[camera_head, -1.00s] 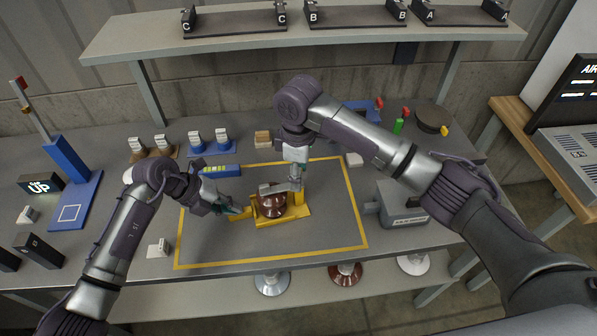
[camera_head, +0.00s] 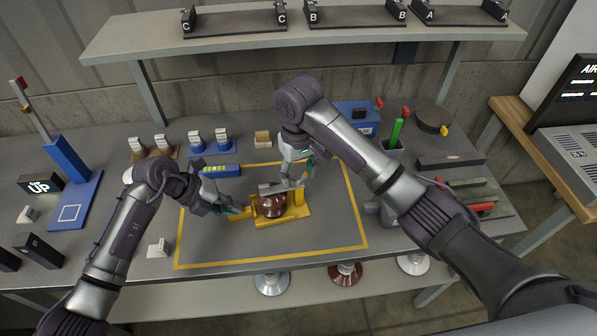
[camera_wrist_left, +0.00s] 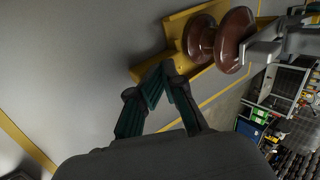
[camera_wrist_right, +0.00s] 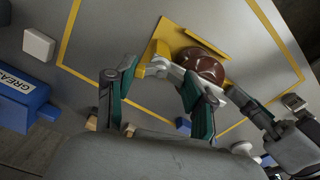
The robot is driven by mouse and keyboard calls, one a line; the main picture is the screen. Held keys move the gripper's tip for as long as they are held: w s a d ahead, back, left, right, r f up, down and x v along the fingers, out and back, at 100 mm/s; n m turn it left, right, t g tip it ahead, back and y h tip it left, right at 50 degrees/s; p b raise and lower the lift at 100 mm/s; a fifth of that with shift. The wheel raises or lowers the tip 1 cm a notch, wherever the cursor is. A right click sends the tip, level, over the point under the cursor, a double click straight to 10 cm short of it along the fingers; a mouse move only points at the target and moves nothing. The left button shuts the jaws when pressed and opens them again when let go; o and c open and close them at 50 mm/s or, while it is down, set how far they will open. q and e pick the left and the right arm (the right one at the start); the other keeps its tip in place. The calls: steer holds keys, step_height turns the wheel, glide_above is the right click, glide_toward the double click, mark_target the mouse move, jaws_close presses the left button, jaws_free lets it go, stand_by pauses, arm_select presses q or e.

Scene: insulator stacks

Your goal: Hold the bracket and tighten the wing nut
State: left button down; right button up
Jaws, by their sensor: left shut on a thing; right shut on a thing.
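The yellow bracket (camera_head: 297,212) stands inside the yellow outline on the table and cradles a brown insulator (camera_head: 270,207) under a grey arm (camera_head: 276,187). My left gripper (camera_head: 237,212) is shut on the bracket's left tab. The left wrist view shows its fingertips (camera_wrist_left: 161,66) meeting at the yellow base (camera_wrist_left: 177,24). My right gripper (camera_head: 299,172) is at the top of the bracket's right upright. In the right wrist view its fingertips (camera_wrist_right: 153,69) lie either side of the upright's upper end; the wing nut between them is hidden.
A white block (camera_head: 158,247) is left of the outline. A blue stand (camera_head: 72,197) is at the far left. A blue box (camera_head: 358,118) stands at the back right. The outline's front area is clear.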

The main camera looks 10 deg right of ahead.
mark_target(298, 175)
arm_select(q)
steer(key=shift+s+f, duration=0.15)
steer(key=shift+f, duration=0.05)
arm_select(e)
steer(key=shift+m, duration=1.1)
steer(key=o, duration=1.2)
steer(key=shift+c, duration=0.2)
step_height(298, 175, up, 12)
arm_select(q)
steer(key=shift+r, duration=0.1)
arm_select(e)
steer(key=shift+r, duration=0.1)
